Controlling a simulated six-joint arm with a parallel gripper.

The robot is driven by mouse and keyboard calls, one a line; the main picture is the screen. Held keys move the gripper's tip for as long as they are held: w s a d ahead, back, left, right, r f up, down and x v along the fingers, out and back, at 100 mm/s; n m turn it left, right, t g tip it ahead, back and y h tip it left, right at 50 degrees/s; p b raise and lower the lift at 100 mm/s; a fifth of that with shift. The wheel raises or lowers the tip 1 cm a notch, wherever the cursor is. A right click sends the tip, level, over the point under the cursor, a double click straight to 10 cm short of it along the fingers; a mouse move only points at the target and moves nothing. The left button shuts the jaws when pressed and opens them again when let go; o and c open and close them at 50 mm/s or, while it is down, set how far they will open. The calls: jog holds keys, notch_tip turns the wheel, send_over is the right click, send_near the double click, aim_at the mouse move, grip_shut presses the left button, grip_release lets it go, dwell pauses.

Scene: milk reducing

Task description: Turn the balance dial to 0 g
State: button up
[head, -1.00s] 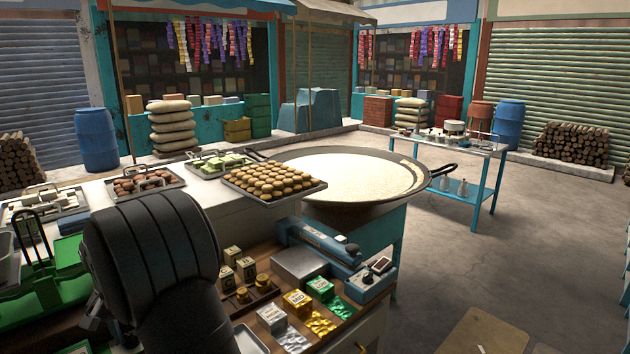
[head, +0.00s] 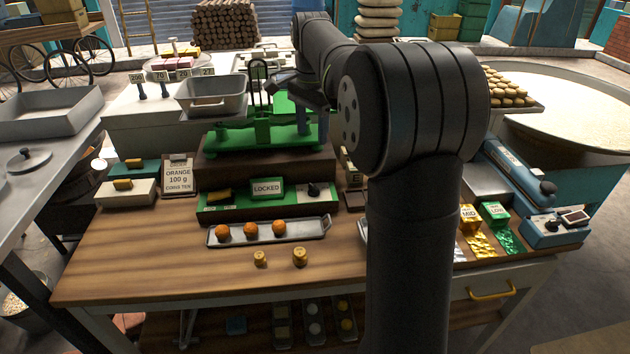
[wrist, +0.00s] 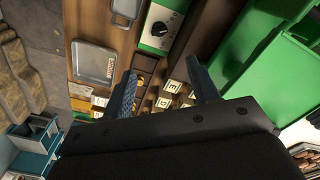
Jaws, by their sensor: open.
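The green balance (head: 262,135) stands on a dark wooden block at the back of the wooden counter. Below it is a green panel (head: 233,205) with a sign reading LOCKED (head: 267,187). At the panel's right end is a black dial (head: 314,189) on a white plate. The dial also shows in the wrist view (wrist: 159,29), with markings around it too small to read. My gripper (wrist: 159,76) is open, with its two fingers apart and nothing held. The dial lies beyond the fingertips, apart from them. In the head view my arm blocks part of the counter right of the panel.
A tray (head: 270,233) with three orange balls and two small brass weights (head: 300,257) lie before the panel. An ORANGE 100 g card (head: 178,176) stands left. Small lettered blocks (wrist: 168,87) lie near the fingers in the wrist view.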

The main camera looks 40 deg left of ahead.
aim_at(312, 187)
jog(key=shift+m, duration=0.3)
notch_tip(312, 187, down, 16)
jog(key=shift+s+d+f, duration=0.1)
jog(key=shift+f, duration=0.05)
jog(key=c, duration=1)
